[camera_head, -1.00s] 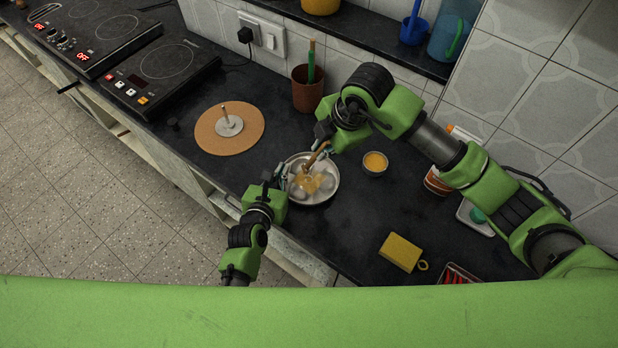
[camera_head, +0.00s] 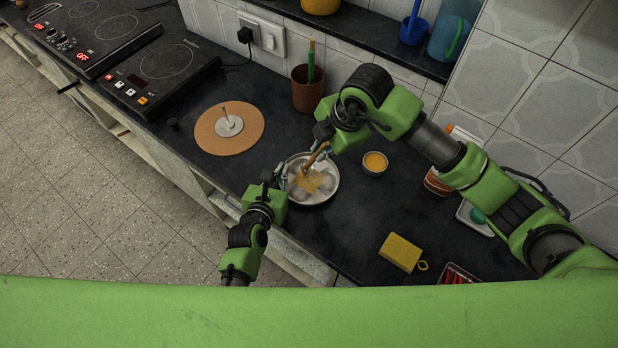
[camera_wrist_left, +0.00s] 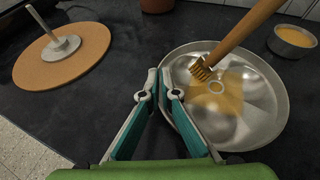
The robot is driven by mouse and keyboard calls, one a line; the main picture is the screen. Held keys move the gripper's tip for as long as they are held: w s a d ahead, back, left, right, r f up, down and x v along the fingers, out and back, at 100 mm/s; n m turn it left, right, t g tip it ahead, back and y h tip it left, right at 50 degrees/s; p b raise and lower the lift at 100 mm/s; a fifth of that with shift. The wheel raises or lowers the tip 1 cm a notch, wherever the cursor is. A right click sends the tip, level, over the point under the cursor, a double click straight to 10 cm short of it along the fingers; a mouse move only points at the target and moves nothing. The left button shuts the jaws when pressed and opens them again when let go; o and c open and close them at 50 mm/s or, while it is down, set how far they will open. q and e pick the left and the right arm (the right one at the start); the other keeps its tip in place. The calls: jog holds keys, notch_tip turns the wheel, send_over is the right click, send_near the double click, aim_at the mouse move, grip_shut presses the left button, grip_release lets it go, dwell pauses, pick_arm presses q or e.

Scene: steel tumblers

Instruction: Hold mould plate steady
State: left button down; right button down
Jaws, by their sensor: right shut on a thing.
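The mould plate (camera_head: 326,192) is a round, shallow steel plate with several hollows, lying on the dark counter. It also fills the right of the left wrist view (camera_wrist_left: 273,110). A yellowish film covers part of its middle. My left gripper (camera_head: 279,180) is at the plate's left rim; in the left wrist view its teal fingertips (camera_wrist_left: 158,76) are close together with the rim between them. My right gripper (camera_head: 325,142) is shut on a wooden-handled brush (camera_head: 316,157). The brush's bristles (camera_wrist_left: 202,70) are at the plate, near its centre. The right fingertips are partly hidden.
A small steel bowl of yellow liquid (camera_head: 375,163) stands right of the plate. A cork mat (camera_head: 212,145) with a steel disc and upright rod (camera_head: 229,125) lies to the left.

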jog(key=shift+s+a, duration=0.45)
jog(key=shift+s, duration=0.15)
jog(key=s+a, duration=0.2)
jog(key=s, duration=0.1)
jog(key=shift+s+a, duration=0.15)
notch_tip(320, 180, up, 7)
dwell(1.0)
dwell(0.5)
